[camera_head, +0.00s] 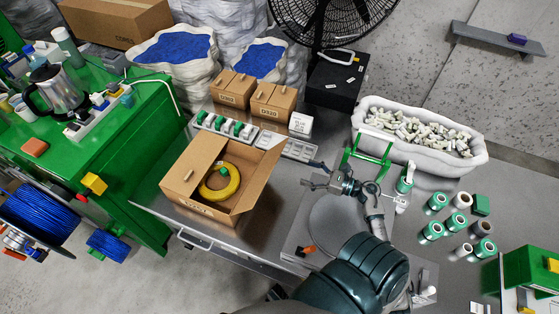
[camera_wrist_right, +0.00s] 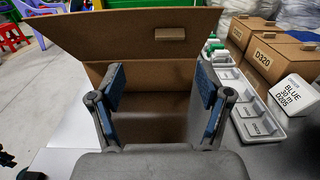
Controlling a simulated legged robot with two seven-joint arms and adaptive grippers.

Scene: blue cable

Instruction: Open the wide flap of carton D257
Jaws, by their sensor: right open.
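The open brown carton (camera_head: 237,207) stands on the metal table, with a yellow cable coil (camera_head: 207,192) inside; its front label is too small to read surely. One large flap (camera_head: 190,165) stands up at its left side, and another large flap (camera_head: 258,180) slants up and outward at its right. In the right wrist view the far flap (camera_wrist_right: 120,35) rises behind my fingers. My right gripper (camera_head: 312,174) is open and empty, to the right of the carton, apart from it in the head view. It shows in the wrist view (camera_wrist_right: 160,92). My left gripper is out of view.
Behind the carton are a grey tray (camera_head: 225,127) and two small closed cartons (camera_head: 272,101). A green bench (camera_head: 125,150) stands left.

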